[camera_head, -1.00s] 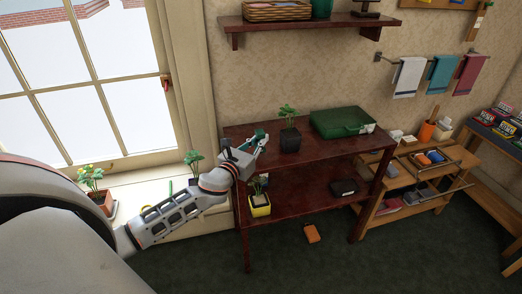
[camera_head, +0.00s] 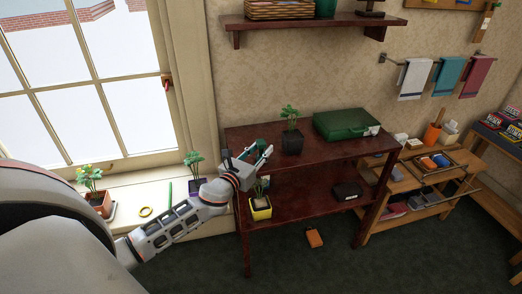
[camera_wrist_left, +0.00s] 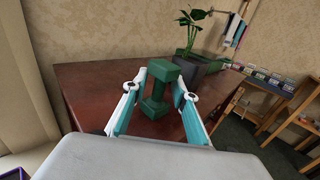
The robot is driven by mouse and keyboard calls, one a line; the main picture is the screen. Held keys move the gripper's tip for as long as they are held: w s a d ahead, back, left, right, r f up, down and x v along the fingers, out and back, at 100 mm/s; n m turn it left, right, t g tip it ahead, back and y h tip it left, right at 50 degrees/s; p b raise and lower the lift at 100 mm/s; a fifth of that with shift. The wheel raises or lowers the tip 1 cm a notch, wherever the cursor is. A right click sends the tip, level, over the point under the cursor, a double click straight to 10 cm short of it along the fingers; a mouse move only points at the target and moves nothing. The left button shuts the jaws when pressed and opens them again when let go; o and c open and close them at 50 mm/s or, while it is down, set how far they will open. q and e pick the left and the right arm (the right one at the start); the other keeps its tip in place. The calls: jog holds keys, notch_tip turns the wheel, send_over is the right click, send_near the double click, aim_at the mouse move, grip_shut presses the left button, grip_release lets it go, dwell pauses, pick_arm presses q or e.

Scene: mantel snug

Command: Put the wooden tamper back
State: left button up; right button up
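My left gripper (camera_head: 260,155) is over the left end of the dark red table (camera_head: 330,149). In the left wrist view its two teal-and-white fingers (camera_wrist_left: 160,92) are spread apart. A dark green dumbbell-shaped object (camera_wrist_left: 158,90) stands upright on the tabletop between or just beyond the fingertips; I cannot tell whether they touch it. In the head view it is small and partly hidden by the gripper. I cannot make out a clearly wooden tamper. My right gripper is not in view.
A potted plant (camera_head: 292,141) and a green case (camera_head: 346,124) stand on the tabletop. Below are a yellow pot (camera_head: 260,208) and a black box (camera_head: 347,191). A wall shelf (camera_head: 310,22) hangs above. A wooden bench (camera_head: 428,181) stands right. An orange object (camera_head: 314,238) lies on the floor.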

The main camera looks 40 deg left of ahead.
pick_arm(q)
jog(key=shift+r, duration=0.1)
jog(key=shift+r, duration=0.25)
jog(key=s, duration=1.2)
jog(key=s+d+f+n+g+h, duration=0.3)
jog(key=s+d+f+n+g, duration=0.4)
jog(key=s+d+f+n, duration=1.4)
jog(key=s+f+n, duration=0.1)
jog(key=n, duration=0.8)
jog(key=shift+s+d+f+n, duration=0.15)
jog(key=shift+d+f+n, duration=0.15)
